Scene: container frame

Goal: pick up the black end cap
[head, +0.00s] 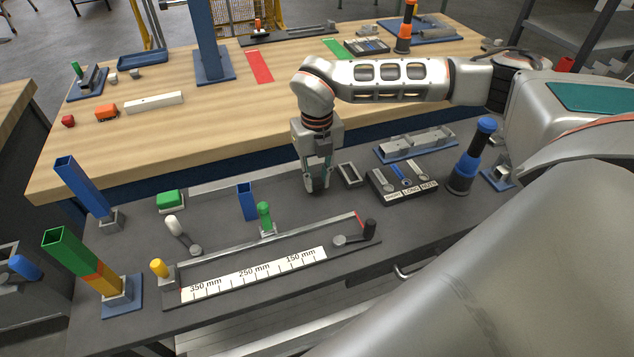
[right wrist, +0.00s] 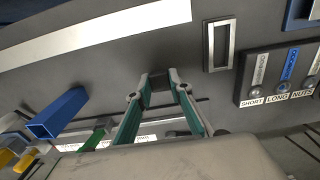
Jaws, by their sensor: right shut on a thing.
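My right gripper (head: 318,186) points down at the dark bench behind the measuring rail. In the right wrist view its two green-sided fingers (right wrist: 159,79) come close together at the tips. They are shut on a small dark piece (right wrist: 159,83), which I take to be the black end cap. Its outline is hard to make out against the dark bench, and I cannot tell whether it touches the bench. My left gripper is not in view.
A metal-rimmed rectangular frame (head: 349,174) lies just right of the gripper, beside a labelled bin block (head: 402,186). A blue tube (head: 247,202) and green handle (head: 265,218) stand left. A measuring rail (head: 255,275) lies in front; a blue-black post (head: 471,158) stands right.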

